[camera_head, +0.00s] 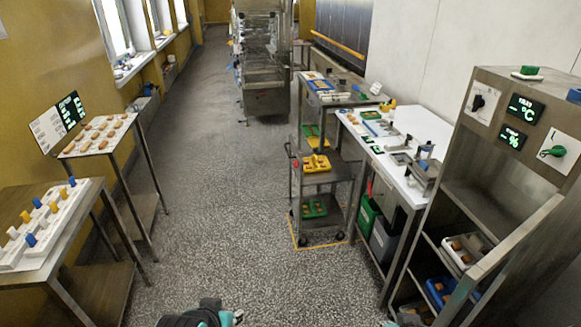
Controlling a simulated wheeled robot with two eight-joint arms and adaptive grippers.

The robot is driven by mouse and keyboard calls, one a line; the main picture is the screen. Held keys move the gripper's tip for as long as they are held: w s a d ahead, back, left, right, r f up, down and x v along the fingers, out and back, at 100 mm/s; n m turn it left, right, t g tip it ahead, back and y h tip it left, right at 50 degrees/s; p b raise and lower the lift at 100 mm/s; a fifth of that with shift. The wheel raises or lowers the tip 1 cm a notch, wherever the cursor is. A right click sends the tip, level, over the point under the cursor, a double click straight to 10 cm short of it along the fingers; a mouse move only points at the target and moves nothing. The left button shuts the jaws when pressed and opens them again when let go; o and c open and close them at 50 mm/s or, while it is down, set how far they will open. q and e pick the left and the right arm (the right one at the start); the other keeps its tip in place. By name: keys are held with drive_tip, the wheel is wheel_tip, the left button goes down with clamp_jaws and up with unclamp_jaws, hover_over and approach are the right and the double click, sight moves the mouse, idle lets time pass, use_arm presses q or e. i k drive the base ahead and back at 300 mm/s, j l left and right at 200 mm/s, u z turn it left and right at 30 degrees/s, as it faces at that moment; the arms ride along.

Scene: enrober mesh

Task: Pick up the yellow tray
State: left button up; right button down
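Only a teal sliver of my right arm shows at the bottom, right of centre. Neither gripper shows clearly, and both arms are far from the yellow tray.
The cart (322,178) also bears green trays (314,208). A white-topped bench (420,128) stands right of it, with bins underneath. A metal rack (492,212) with displays stands at the right. Two tables are at the left. The floor (220,215) between is clear.

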sight(315, 163)
drive_tip(key=i+z, duration=0.1)
drive_tip(key=i, duration=0.4)
drive_tip(key=i+j, duration=0.1)
drive_tip(key=i, duration=0.45)
drive_tip(key=i+z, duration=0.15)
drive_tip(key=i, duration=0.35)
drive_tip(key=i+j+z, duration=0.1)
drive_tip(key=i, duration=0.4)
drive_tip(key=i+j, duration=0.3)
drive_tip(key=i, duration=0.2)
drive_tip(key=i+j+z, duration=0.15)
drive_tip(key=i, duration=0.35)
drive_tip(key=i+j+z, duration=0.1)
drive_tip(key=i+j, duration=0.15)
drive_tip(key=i, duration=0.25)
